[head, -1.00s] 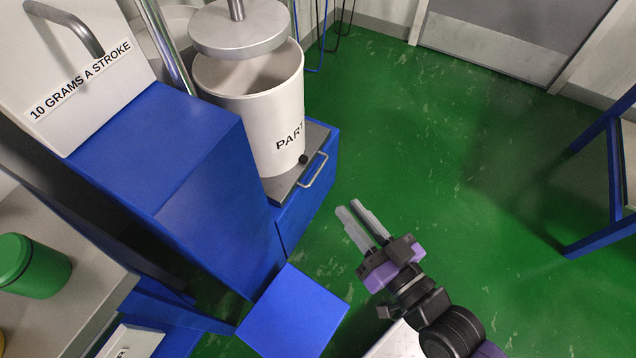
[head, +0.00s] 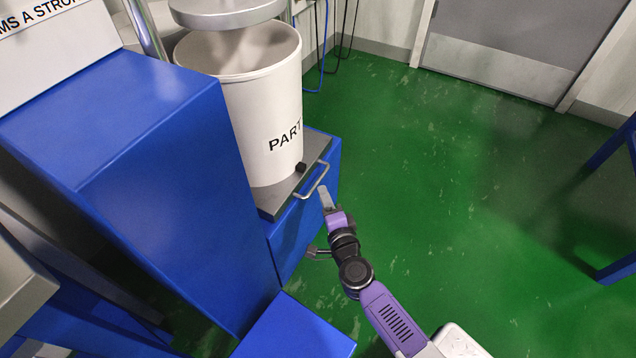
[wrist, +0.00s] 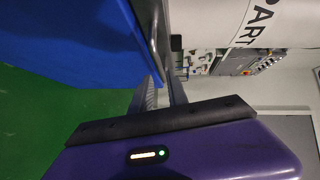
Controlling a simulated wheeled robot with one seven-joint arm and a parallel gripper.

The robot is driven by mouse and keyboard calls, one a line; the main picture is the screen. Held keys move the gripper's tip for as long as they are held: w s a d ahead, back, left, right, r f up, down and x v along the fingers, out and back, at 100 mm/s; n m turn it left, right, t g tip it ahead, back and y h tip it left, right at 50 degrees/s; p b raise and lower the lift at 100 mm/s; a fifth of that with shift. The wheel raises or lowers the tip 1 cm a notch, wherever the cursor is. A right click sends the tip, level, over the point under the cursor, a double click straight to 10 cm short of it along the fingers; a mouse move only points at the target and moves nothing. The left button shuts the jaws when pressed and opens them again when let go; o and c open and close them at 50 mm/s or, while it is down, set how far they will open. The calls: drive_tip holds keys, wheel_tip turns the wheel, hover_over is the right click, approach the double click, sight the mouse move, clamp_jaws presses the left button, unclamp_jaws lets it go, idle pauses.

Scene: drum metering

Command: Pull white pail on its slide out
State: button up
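The white pail (head: 262,120), lettered "PART", stands upright on a grey slide plate (head: 272,205) on a blue base; its lettered side also shows in the wrist view (wrist: 245,20). My gripper (head: 326,197) is at the handle's near end. In the wrist view its two fingers (wrist: 164,88) stand apart, with the handle (wrist: 155,50) at or just ahead of the tips. I cannot tell whether they touch it.
A metal disc (head: 228,10) hangs over the pail's mouth. A tall blue cabinet (head: 130,150) stands left of the pail, and a low blue block (head: 295,330) is below. Green floor (head: 450,200) is clear to the right, with a blue frame (head: 620,265) at the far right.

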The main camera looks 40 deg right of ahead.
sight(318, 180)
drive_tip(key=b+x, duration=0.1)
drive_tip(key=x, duration=0.6)
drive_tip(key=shift+b, duration=0.35)
drive_tip(key=shift+c, duration=0.2)
clamp_jaws()
drive_tip(key=shift+a, duration=0.1)
idle(0.8)
